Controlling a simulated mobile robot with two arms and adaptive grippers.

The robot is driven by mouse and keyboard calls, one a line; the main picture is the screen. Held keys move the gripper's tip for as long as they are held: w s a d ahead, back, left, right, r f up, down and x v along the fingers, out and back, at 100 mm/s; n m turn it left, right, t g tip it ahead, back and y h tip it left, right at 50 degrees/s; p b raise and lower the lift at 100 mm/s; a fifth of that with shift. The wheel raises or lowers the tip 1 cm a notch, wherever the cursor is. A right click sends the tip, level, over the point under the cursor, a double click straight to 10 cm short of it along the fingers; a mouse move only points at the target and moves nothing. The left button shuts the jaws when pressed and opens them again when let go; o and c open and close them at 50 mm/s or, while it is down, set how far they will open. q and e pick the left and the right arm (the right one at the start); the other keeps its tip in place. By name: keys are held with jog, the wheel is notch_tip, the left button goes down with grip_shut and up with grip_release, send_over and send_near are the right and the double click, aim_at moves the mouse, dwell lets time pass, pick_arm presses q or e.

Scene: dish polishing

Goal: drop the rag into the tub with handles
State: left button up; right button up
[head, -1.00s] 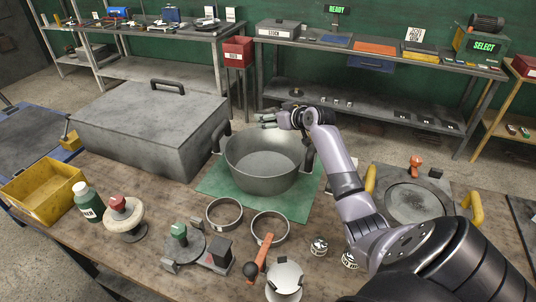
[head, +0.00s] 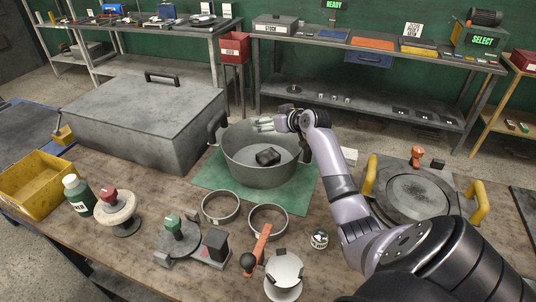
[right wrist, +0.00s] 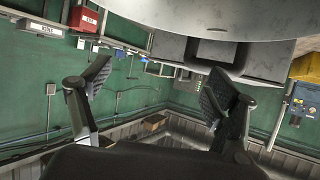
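The tub with handles (head: 245,172) is a round grey metal pot with a dark handle on each side, standing on a green mat. A small dark, folded-looking lump, which appears to be the rag (head: 268,156), lies on the tub's floor. My right gripper (head: 264,125) is above the tub's far rim, apart from the lump, its fingers pointing left. In the right wrist view my right gripper (right wrist: 157,90) has its two fingers spread wide with nothing between them. My left gripper is in neither current view.
A large lidded grey box (head: 140,120) stands left of the tub. Two metal rings (head: 268,222), a green bottle (head: 78,195) and a yellow bin (head: 37,188) are on the bench. A round plate fixture with yellow handles (head: 415,195) is at right.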

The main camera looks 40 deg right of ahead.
jog(key=shift+o, duration=0.8)
jog(key=v, duration=1.2)
